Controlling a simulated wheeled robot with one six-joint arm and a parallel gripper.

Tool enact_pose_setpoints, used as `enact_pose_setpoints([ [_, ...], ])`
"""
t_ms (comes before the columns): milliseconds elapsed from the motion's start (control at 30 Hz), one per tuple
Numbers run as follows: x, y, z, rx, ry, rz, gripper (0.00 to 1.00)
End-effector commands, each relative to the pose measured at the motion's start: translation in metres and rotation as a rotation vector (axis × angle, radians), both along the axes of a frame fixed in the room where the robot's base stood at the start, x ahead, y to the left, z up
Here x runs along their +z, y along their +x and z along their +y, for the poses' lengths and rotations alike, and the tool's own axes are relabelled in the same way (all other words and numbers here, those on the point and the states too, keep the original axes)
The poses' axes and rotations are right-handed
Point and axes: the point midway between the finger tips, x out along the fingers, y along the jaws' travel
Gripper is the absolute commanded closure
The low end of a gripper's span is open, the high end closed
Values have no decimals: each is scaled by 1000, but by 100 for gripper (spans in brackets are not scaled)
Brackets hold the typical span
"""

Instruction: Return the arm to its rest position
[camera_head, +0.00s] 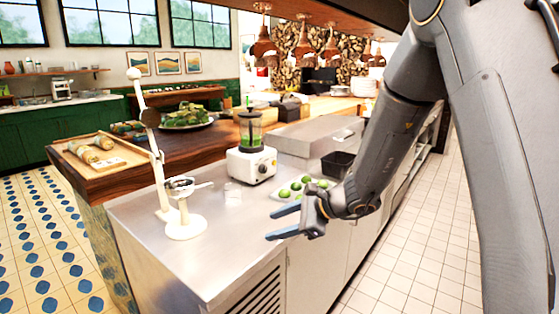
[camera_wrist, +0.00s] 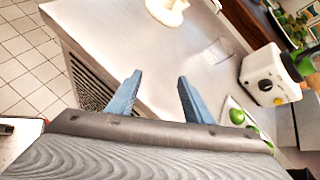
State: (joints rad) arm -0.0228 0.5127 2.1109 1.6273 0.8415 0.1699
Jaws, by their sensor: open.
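My gripper (camera_head: 284,222) is open and empty, with its two blue fingers pointing left over the near edge of the steel counter (camera_head: 232,262). In the wrist view, my gripper (camera_wrist: 155,90) shows both fingers spread apart with nothing between them. My grey arm (camera_head: 395,125) reaches down from the upper right of the head view, bent above the counter's right side.
A white tray (camera_head: 278,197) of green limes (camera_head: 296,186) lies just behind my gripper. A blender (camera_head: 251,160) stands behind it. A white press (camera_head: 185,224) stands left, near a clear glass (camera_head: 233,194). A dark bin (camera_head: 337,164) is close to my arm. The tiled aisle (camera_head: 425,220) is free.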

Motion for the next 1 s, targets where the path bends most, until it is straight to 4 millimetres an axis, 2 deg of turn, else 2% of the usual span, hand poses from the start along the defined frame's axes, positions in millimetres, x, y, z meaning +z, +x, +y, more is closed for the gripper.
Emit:
enact_pose_setpoints([
  [33, -2, -22, -4, 72, -64, -11, 54],
  [200, -19, -97, -34, 352, -308, -64, 54],
  [400, -32, -169, -87, 689, -583, -152, 54],
  [500, -36, -197, -118, 862, -714, -207, 54],
  [600, -36, -220, -147, 1029, -833, -263, 54],
  [800, -33, -243, -188, 1283, -1001, -360, 54],
  [1000, -32, -249, -199, 1378, -1055, -397, 54],
])
